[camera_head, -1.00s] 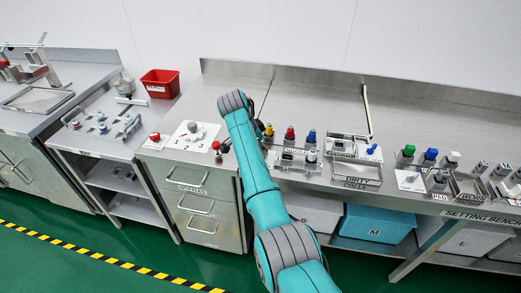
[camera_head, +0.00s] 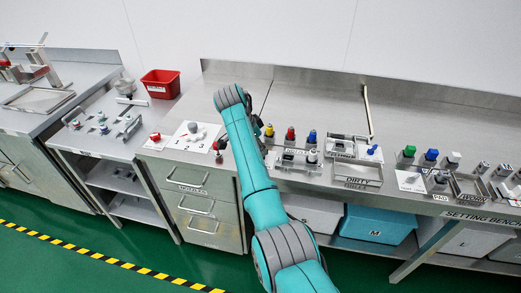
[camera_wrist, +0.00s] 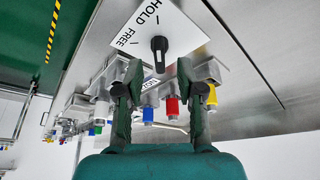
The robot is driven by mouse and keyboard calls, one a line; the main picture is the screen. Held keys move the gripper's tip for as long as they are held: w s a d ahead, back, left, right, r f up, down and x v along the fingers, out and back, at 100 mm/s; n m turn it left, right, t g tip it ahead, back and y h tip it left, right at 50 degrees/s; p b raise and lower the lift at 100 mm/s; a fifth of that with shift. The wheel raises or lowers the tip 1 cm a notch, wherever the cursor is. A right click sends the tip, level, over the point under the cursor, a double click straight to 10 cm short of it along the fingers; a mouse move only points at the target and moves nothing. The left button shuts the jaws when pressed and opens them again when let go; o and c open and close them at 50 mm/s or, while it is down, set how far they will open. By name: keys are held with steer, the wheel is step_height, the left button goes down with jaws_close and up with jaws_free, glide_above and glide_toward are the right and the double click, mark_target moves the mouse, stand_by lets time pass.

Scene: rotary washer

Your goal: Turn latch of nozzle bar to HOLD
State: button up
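The latch (camera_wrist: 159,46) is a small black knob on a white plate (camera_wrist: 180,28) marked HOLD and FREE in the wrist view. Its long axis runs roughly up and down the picture; which mark it points to I cannot tell. My gripper (camera_wrist: 157,78) has its two green fingers apart with nothing between them. The latch shows just beyond the fingertips, between their lines; I see no contact. Blue (camera_wrist: 148,114), red (camera_wrist: 172,106) and yellow (camera_wrist: 212,97) nozzles stand past the fingers. In the head view my arm hides the latch and most of my gripper.
Nozzles in a metal holder (camera_head: 290,158) stand right of my arm on the bench. A red-topped part (camera_head: 218,147) and a white numbered plate (camera_head: 183,140) are to its left. The DIRTY tray (camera_head: 358,182) is further right.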

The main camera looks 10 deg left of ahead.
steer(key=v, duration=0.9)
steer(key=shift+a+r, duration=0.15)
steer(key=shift+r, duration=0.25)
steer(key=shift+s, duration=0.1)
